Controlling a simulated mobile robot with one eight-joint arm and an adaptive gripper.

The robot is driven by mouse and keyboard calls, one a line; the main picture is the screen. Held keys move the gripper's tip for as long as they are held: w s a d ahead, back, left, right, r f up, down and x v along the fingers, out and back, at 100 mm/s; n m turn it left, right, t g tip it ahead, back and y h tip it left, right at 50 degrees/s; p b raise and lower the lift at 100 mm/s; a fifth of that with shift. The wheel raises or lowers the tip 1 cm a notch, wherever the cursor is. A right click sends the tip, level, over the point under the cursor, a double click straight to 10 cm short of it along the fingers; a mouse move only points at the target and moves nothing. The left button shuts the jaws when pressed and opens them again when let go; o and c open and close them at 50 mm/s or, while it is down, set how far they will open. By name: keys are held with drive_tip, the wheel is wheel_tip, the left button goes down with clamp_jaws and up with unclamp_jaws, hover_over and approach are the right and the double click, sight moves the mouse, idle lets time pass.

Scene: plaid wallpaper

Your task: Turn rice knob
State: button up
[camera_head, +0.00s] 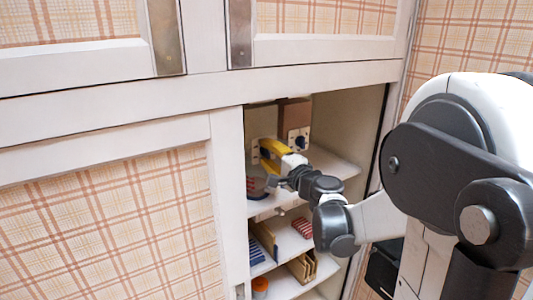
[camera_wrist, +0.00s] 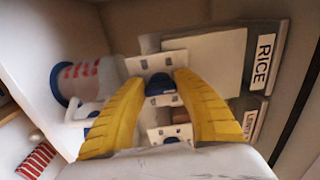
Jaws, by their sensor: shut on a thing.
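The rice dispenser (camera_wrist: 205,60) fills the upper middle of the wrist view, its white RICE label (camera_wrist: 262,60) to the right. Its dark blue knob (camera_wrist: 160,84) sits on a white plate between the yellow fingertips of my gripper (camera_wrist: 160,92). My gripper is shut on this knob, and the fingers cover its sides. In the head view my gripper (camera_head: 270,150) reaches into the open cabinet to the left dispenser's plate. The knob's turn angle cannot be told.
A second dispenser (camera_head: 294,112) with a dark knob (camera_head: 301,143) stands close to the right. A red-marked cup (camera_wrist: 92,77) is near the fingers. Boxes (camera_head: 302,227) lie on the shelf below. The cabinet's side walls and upper frame (camera_head: 200,98) border the opening.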

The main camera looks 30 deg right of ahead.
drive_tip(key=o, duration=1.2)
drive_tip(key=shift+c, duration=0.2)
drive_tip(key=s, duration=1.2)
drive_tip(key=shift+d, duration=0.2)
